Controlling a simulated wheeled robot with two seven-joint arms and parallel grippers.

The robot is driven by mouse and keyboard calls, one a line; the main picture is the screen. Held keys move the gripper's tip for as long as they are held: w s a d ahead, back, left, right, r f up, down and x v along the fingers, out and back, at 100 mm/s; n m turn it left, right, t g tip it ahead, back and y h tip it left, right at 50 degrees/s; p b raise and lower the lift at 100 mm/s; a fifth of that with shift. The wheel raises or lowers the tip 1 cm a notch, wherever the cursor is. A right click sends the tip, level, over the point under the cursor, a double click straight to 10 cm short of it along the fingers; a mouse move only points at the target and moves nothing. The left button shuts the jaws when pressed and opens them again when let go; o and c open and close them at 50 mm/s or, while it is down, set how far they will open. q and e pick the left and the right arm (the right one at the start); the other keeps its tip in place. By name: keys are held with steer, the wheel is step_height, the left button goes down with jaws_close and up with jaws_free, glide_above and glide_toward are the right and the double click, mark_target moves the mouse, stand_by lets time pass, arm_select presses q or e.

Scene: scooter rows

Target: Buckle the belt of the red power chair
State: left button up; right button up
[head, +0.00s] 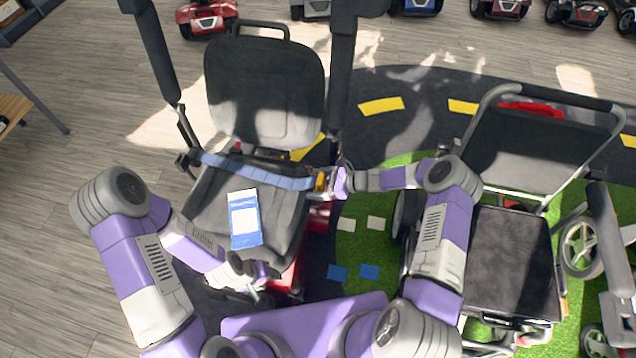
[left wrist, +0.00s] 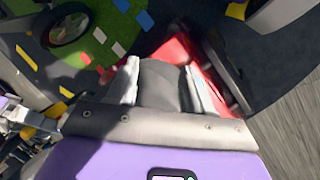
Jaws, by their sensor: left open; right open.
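The power chair has a dark seat (head: 205,205), a grey and black backrest (head: 265,95) and red bodywork (head: 288,275). Its blue belt (head: 260,174) lies across the rear of the seat. An orange buckle part (head: 320,182) is at the belt's right end; whether it is latched is too small to tell. My right gripper (head: 337,183) is open right beside that buckle part; contact is unclear. My left gripper (head: 252,292) is open and low at the seat's front edge, away from the belt. In the left wrist view its fingers (left wrist: 161,72) are apart, with red bodywork (left wrist: 205,65) beyond.
A blue-and-white card (head: 244,218) lies on the seat. The raised armrests (head: 158,55) flank the backrest. A wheelchair (head: 510,245) stands close on the right, on a green mat (head: 355,250). Several scooters, including a red one (head: 207,17), line the back. Wooden floor is clear at left.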

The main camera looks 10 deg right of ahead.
steer(key=p+v, duration=0.2)
steer(key=v, duration=0.5)
steer(key=shift+d, duration=0.2)
steer(key=shift+s, duration=0.1)
